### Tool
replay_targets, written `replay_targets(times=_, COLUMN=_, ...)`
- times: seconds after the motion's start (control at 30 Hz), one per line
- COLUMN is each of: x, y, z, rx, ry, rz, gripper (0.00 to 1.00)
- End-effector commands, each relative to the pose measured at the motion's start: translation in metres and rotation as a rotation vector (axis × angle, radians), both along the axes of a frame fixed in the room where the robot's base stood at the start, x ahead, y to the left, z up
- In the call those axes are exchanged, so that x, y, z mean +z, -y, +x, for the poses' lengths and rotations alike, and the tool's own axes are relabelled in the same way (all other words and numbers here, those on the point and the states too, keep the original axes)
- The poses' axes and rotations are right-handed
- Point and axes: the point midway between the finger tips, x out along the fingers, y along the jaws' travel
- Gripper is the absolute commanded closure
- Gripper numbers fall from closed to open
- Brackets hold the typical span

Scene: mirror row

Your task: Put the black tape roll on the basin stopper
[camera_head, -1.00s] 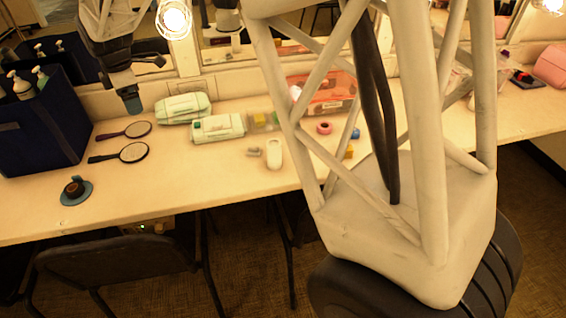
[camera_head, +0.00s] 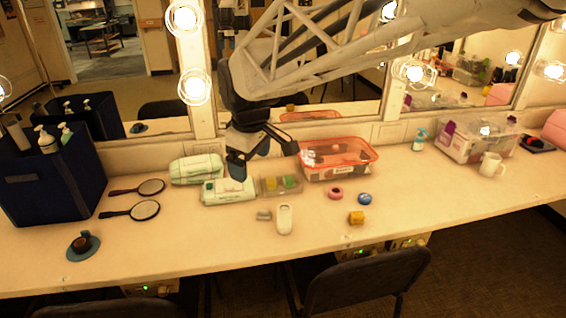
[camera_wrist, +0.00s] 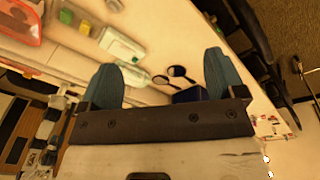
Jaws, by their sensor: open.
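The black tape roll (camera_head: 80,245), dark with a brown middle, lies on a flat blue-grey disc, the basin stopper (camera_head: 94,240), at the left front of the counter. The roll covers the middle of the stopper, whose rim shows around it. My gripper (camera_head: 250,160) is open and empty, with blue fingertips, above the back of the counter near the wipes packs, well to the right of the roll. In the wrist view the gripper (camera_wrist: 161,78) shows its two fingers apart with nothing between them. I cannot make out the roll or stopper there.
Two hand mirrors (camera_head: 144,210) lie behind the roll, beside a dark blue bin (camera_head: 45,185). Mirrors line the back; the left front counter is mostly clear.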

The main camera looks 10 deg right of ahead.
Motion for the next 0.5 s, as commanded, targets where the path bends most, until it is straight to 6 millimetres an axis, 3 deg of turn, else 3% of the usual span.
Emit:
replay_targets(times=0.2, x=-0.001, y=0.043, z=-0.052, rx=-0.218, ry=0.014, rz=0.029, gripper=0.11)
replay_targets(times=0.5, x=-0.014, y=0.089, z=-0.124, rx=-0.517, ry=0.034, rz=0.074, gripper=0.11)
